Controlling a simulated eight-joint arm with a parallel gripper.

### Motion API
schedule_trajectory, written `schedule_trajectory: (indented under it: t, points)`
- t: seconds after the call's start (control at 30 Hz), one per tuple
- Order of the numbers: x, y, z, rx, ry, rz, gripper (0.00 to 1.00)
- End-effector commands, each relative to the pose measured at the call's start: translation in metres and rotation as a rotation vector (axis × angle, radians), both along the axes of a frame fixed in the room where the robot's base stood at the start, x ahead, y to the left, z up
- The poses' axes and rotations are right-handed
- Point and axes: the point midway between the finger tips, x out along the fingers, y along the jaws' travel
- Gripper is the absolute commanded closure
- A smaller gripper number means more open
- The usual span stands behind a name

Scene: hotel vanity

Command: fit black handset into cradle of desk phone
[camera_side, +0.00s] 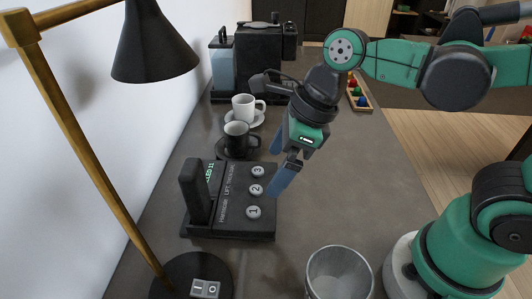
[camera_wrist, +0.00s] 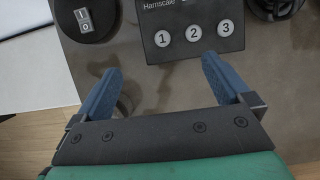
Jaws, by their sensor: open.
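The black desk phone (camera_side: 231,222) lies on the counter, with three round numbered buttons on its right part and lettering beside them. The black handset (camera_side: 194,190) stands up at the phone's left side. Its lower end meets the phone there, but I cannot tell whether it is seated in the cradle, which it hides. My gripper (camera_side: 280,178) has blue fingers pointing down, spread and empty, by the phone's right edge. In the wrist view, the phone (camera_wrist: 180,14) shows in part at the top, beyond the open fingers (camera_wrist: 160,68); the handset is out of that view.
A brass lamp with a black shade (camera_side: 152,45) leans over the left; its switch base (camera_side: 180,273) is near the phone. A grey tumbler (camera_side: 338,275) stands in front. A black cup (camera_side: 237,136) and white cup (camera_side: 243,106) stand behind.

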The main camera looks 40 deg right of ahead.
Motion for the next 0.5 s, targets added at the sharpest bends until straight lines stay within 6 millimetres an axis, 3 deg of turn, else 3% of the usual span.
schedule_trajectory:
  t: [0.17,0.27,0.37,0.5]
  points:
    - [-0.006,-0.007,0.000,-0.007,-0.009,0.017,0.03]
    - [-0.005,-0.012,0.000,-0.050,-0.059,0.118,0.03]
    - [-0.001,-0.022,-0.001,-0.151,-0.159,0.332,0.03]
    - [0.005,-0.041,0.000,-0.375,-0.326,0.757,0.03]
